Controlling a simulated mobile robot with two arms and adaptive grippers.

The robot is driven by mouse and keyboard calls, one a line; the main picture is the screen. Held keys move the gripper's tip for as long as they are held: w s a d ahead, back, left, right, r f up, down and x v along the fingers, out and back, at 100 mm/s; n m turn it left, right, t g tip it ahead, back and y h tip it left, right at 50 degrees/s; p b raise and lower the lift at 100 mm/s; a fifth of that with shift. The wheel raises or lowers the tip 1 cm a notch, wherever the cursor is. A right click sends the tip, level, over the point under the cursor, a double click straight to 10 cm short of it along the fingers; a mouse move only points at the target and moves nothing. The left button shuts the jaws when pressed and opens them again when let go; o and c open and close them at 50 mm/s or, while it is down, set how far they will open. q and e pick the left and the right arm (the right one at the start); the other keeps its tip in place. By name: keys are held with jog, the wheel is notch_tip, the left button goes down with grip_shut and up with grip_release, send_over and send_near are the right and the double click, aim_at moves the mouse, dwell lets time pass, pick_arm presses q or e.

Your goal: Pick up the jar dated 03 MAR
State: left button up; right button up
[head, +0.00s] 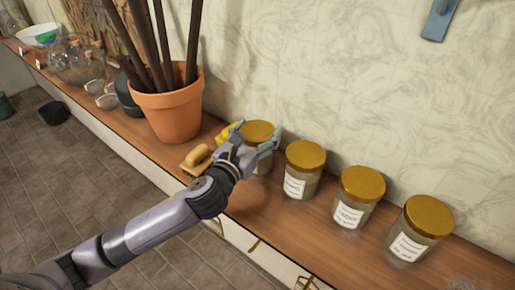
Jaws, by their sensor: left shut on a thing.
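Several glass jars with gold lids and white labels stand in a row on the wooden counter. My left gripper (255,141) is shut around the leftmost jar (258,131), one finger on each side near its lid. That jar is partly hidden by my gripper, and its label does not show. The second jar (303,169), the third jar (359,196) and the rightmost jar (419,228) stand upright to its right. Their label print is too small to read, so I cannot tell which is dated 03 MAR. My right gripper is not in view.
A terracotta pot (171,107) with dark rods stands left of the held jar. A wooden-handled brush (197,157) lies near the counter's front edge. Glassware (74,62) stands farther left on the counter (270,206). The wall is close behind the jars.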

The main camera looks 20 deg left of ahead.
pick_arm(q)
jog(key=c, duration=0.8)
jog(key=shift+r, duration=0.1)
